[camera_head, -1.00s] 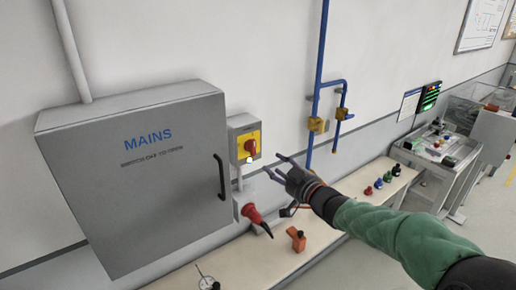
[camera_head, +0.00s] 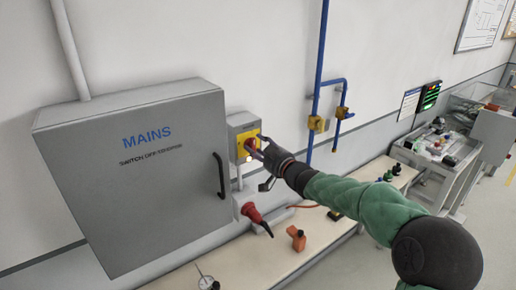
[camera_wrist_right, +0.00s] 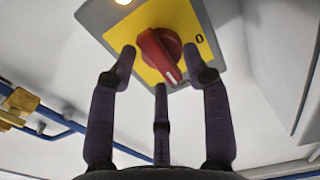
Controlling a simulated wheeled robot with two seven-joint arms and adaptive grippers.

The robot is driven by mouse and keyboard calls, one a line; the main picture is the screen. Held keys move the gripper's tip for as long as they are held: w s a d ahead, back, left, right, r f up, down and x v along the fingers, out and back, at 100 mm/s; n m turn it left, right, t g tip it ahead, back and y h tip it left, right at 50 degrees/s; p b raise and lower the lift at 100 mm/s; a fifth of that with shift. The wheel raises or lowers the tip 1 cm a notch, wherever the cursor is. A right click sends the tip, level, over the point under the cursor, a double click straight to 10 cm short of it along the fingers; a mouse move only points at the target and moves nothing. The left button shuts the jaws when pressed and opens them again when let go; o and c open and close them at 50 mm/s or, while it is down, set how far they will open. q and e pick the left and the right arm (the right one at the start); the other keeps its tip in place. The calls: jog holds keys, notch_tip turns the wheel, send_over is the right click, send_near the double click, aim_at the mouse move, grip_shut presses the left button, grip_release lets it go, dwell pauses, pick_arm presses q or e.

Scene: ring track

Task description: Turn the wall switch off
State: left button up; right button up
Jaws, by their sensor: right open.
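The wall switch (camera_head: 238,131) is a grey box with a yellow plate and a red rotary knob, mounted just right of the grey MAINS cabinet (camera_head: 150,170). In the right wrist view the red knob (camera_wrist_right: 158,52) sits on the yellow plate, with a "0" mark to its right and a lit lamp at the top. My right gripper (camera_head: 258,150) is at the switch, its open fingers (camera_wrist_right: 158,75) spread around the knob. I cannot tell whether they touch it. In the head view the gripper partly hides the knob. My left gripper is not in view.
A red plug (camera_head: 254,216) sits below the switch. Blue pipes (camera_head: 318,80) with brass valves run up the wall to the right.

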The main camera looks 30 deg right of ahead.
grip_shut()
dwell(0.4)
jog(key=n+b, duration=0.3)
jog(key=n, duration=0.1)
jog(key=shift+a+n, duration=0.15)
jog(key=shift+n, duration=0.15)
jog(key=n+b, duration=0.3)
jog(key=n, duration=0.1)
jog(key=shift+a+n, duration=0.15)
jog(key=shift+n, duration=0.15)
jog(key=n+b, duration=0.2)
jog(key=n, duration=0.2)
jog(key=shift+a+b, duration=0.15)
jog(key=shift+b, duration=0.25)
jog(key=shift+a+f+n+b, duration=0.1)
jog(key=shift+n+b, duration=0.95)
jog(key=shift+n, duration=1.35)
